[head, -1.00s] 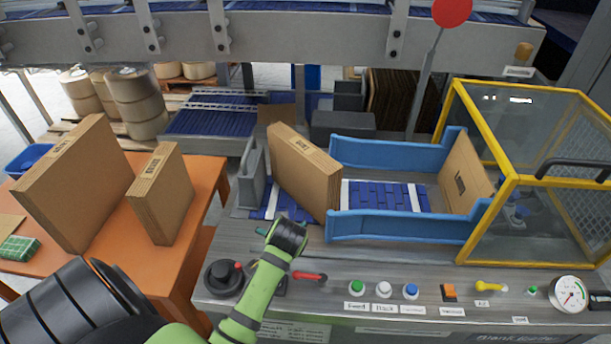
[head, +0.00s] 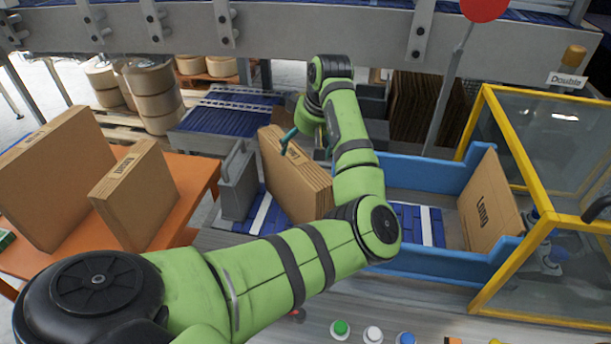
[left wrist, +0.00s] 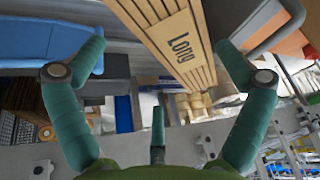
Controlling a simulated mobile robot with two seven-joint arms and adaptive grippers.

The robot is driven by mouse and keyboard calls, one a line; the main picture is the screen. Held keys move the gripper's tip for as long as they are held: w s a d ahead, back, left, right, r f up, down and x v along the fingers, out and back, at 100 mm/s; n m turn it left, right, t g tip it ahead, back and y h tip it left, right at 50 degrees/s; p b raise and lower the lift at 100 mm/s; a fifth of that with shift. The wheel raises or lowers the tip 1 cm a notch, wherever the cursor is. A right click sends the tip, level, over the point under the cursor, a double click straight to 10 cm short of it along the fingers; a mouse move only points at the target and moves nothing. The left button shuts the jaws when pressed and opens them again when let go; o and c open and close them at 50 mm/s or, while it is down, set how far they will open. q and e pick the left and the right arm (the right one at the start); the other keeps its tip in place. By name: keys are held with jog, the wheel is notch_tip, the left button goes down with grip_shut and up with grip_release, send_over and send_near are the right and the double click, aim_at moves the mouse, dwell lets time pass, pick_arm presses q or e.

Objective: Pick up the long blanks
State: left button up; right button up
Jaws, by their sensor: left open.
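A stack of long blanks (head: 290,180), brown cardboard, stands tilted on the blue conveyor between a grey guide and blue rails. In the left wrist view its face, printed "Long" (left wrist: 180,45), fills the top middle. My left gripper (head: 300,143) is open over the top of this stack. In the left wrist view its teal fingers (left wrist: 160,58) are spread on either side of the stack, with gaps showing. Another board printed "LONG" (head: 488,205) leans at the right end of the blue rails. My right gripper is not in view.
An orange table (head: 190,190) at left carries a large cardboard stack (head: 55,170) and a smaller one (head: 138,195). A yellow-framed guard (head: 490,150) stands at right. A grey guide (head: 240,185) is close left of the stack. Buttons (head: 340,327) line the front panel.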

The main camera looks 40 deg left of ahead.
aim_at(297, 154)
pick_arm(q)
jog(key=shift+s+a+f+p, duration=0.25)
jog(key=shift+s+f+p, duration=0.1)
jog(key=shift+s+f, duration=0.1)
jog(key=shift+s+a+f+p, duration=0.1)
jog(key=shift+s+f+p, duration=0.15)
jog(key=shift+f, duration=0.2)
jog(key=shift+s+a+f+p, duration=0.1)
jog(key=shift+s+f+p, duration=0.1)
jog(key=shift+f, duration=0.2)
jog(key=x, duration=0.3)
jog(key=shift+w+d, duration=0.15)
jog(key=shift+w, duration=0.15)
jog(key=shift+w+f, duration=0.1)
jog(key=shift+f, duration=0.15)
jog(key=shift+c, duration=0.4)
jog(key=c, duration=1.4)
jog(key=shift+c, duration=1)
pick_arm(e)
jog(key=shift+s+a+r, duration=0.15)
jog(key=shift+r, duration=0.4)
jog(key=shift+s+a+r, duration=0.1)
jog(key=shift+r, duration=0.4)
